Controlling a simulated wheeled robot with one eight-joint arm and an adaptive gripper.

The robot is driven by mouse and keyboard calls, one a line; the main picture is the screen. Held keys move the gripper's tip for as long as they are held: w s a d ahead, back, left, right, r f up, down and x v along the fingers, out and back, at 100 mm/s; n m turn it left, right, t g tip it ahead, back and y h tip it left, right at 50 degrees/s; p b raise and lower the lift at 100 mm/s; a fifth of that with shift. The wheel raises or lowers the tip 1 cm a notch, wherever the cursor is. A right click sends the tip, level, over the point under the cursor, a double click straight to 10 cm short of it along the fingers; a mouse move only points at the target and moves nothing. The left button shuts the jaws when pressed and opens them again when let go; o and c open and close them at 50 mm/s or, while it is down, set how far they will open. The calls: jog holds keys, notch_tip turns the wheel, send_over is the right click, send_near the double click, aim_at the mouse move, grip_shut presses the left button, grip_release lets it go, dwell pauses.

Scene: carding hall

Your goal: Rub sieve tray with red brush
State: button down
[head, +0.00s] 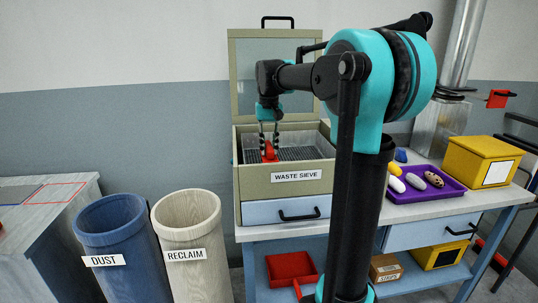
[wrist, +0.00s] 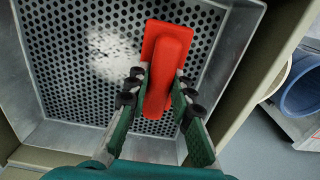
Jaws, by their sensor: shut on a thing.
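The sieve tray is a perforated metal tray with sloping sides (wrist: 70,85), set inside the box labelled WASTE SIEVE (head: 258,188); it also shows in the head view (head: 300,153). A whitish patch of fluff or dust (wrist: 113,55) lies on its holes, left of the brush. The red brush (wrist: 167,52) is between the fingers of my gripper (wrist: 157,92), which is shut on its handle. In the head view my gripper (head: 269,143) points down into the box with the red brush (head: 270,152) below it. The bristles are hidden, so contact with the tray cannot be told.
The box's lid (head: 275,75) stands open behind. A purple tray (head: 430,190) with several lumps and a yellow box (head: 482,160) are to the right. The DUST bin (head: 118,240) and RECLAIM bin (head: 190,230) stand left. A red dustpan (head: 290,268) is on the lower shelf.

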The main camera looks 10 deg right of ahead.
aim_at(269, 145)
jog(key=shift+r, duration=2.5)
